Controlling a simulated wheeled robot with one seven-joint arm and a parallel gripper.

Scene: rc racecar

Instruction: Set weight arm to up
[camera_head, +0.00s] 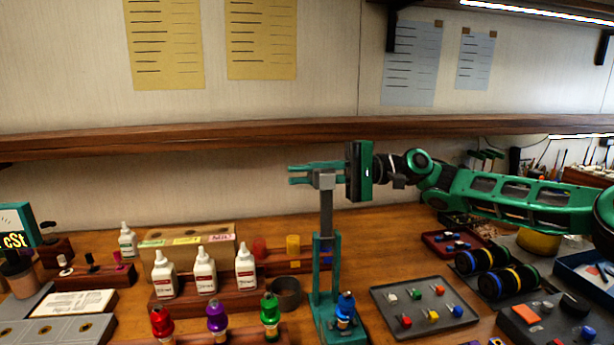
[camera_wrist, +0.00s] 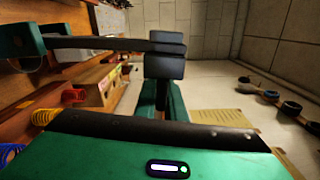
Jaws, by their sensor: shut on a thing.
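The weight arm (camera_head: 326,209) is a grey bar with a blocky grey head, standing upright out of a tall teal stand (camera_head: 314,270) near the middle of the table. My gripper (camera_head: 296,174) reaches in from the right and is shut on the head of the arm. In the wrist view the stand (camera_wrist: 24,40) is at upper left, and the weight arm's bar (camera_wrist: 100,44) runs from it to the grey head (camera_wrist: 164,67). The head partly hides my fingers there (camera_wrist: 163,96).
White bottles (camera_head: 204,272) on a wooden rack stand left of the stand. Red, purple and green bottles (camera_head: 216,318) are in front, and a blue bottle (camera_head: 345,308) is close by the stand's base. A grey tray (camera_head: 410,325) lies at right. A wooden shelf (camera_head: 240,132) runs along the wall behind.

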